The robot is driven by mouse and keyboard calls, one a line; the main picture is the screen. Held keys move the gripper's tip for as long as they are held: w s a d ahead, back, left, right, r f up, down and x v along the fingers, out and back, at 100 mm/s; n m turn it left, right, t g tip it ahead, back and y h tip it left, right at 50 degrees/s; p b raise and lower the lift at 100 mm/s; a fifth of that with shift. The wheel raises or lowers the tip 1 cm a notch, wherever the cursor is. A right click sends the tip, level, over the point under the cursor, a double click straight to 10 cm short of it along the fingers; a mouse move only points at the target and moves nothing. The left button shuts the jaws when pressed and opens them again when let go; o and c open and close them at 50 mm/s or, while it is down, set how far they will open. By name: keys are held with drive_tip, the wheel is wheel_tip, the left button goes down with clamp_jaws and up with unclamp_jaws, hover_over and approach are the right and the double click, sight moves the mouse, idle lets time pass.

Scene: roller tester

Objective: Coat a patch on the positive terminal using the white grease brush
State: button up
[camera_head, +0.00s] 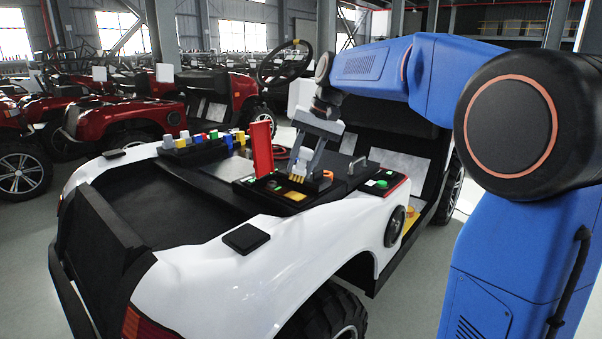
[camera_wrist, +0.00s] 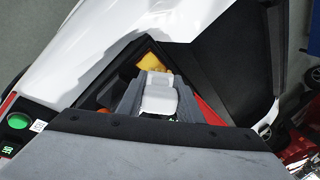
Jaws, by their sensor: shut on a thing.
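My gripper (camera_head: 298,170) is over the open black compartment (camera_head: 243,187) on the white cart, pointing down. It is shut on a white block-like piece, seen between its grey fingers in the wrist view (camera_wrist: 160,95), which I take to be the white grease brush. The brush's lower end is hidden. A yellow-gold piece (camera_head: 295,196) lies just below the fingertips in the head view; a yellow patch (camera_wrist: 151,62) shows just beyond the white piece in the wrist view. A red upright cover (camera_head: 262,150) stands left of the gripper. I cannot tell the positive terminal apart, nor whether the brush touches it.
Several coloured blocks (camera_head: 205,138) stand on the rear deck to the left. A panel with a green button (camera_head: 381,184) and a metal handle (camera_head: 356,166) lie to the right. A flat black pad (camera_head: 246,238) is on the white body. A steering wheel (camera_head: 285,62) rises behind.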

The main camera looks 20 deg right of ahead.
sight(304, 148)
drive_tip(key=shift+r, duration=1.7)
